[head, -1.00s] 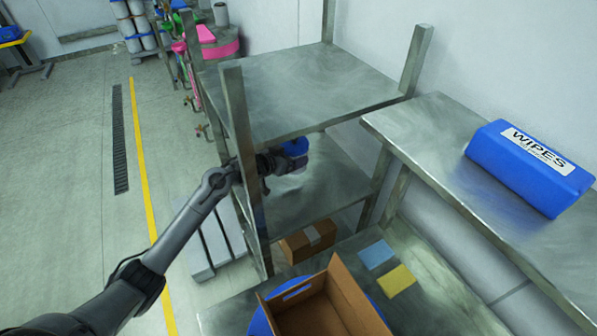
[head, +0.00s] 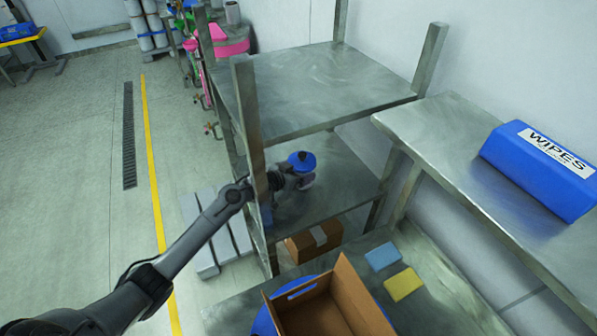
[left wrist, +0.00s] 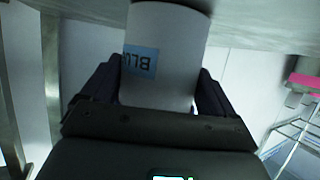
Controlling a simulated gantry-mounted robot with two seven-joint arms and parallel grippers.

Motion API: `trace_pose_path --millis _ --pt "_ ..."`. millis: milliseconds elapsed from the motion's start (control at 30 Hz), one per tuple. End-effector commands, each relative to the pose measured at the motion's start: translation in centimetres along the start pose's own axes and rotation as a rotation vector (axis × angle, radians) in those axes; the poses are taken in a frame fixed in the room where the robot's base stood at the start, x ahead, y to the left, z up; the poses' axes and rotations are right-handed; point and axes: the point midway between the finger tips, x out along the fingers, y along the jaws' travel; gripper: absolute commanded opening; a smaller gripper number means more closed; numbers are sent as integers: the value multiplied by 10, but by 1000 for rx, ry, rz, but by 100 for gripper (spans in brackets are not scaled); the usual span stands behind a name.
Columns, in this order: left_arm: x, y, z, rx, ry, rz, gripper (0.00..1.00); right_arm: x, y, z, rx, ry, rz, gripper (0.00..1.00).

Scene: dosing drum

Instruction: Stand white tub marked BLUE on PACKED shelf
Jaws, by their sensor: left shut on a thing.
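My left gripper (head: 290,180) reaches past the front post of the metal rack, in over the middle shelf (head: 325,202). It is shut on the white tub (left wrist: 165,85), whose blue label reads "BLU" and appears inverted in the left wrist view. In the head view the tub's blue lid (head: 302,161) shows above the gripper, and little of its white body can be seen. I cannot tell whether the tub touches the shelf. No PACKED sign is readable. My right gripper is not in view.
The rack's top shelf (head: 320,85) is empty and lies above the middle one. A front post (head: 249,125) stands close to my left arm. A cardboard box (head: 314,240) sits below. An open carton (head: 325,305) and a blue WIPES box (head: 538,170) are to the right.

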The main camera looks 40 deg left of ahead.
Motion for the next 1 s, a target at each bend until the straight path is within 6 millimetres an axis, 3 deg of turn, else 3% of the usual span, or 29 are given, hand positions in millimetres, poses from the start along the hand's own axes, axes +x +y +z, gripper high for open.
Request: trace_pose_path --millis 167,200,233,667,1000 --pt "2 0 4 0 0 0 59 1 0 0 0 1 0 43" --pt "1 0 3 0 0 0 94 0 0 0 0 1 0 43" --pt "1 0 3 0 0 0 99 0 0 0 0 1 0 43" --pt "-7 0 0 2 0 1 100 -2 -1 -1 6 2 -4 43" --pt "-61 0 -1 3 -2 0 100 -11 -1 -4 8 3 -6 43"
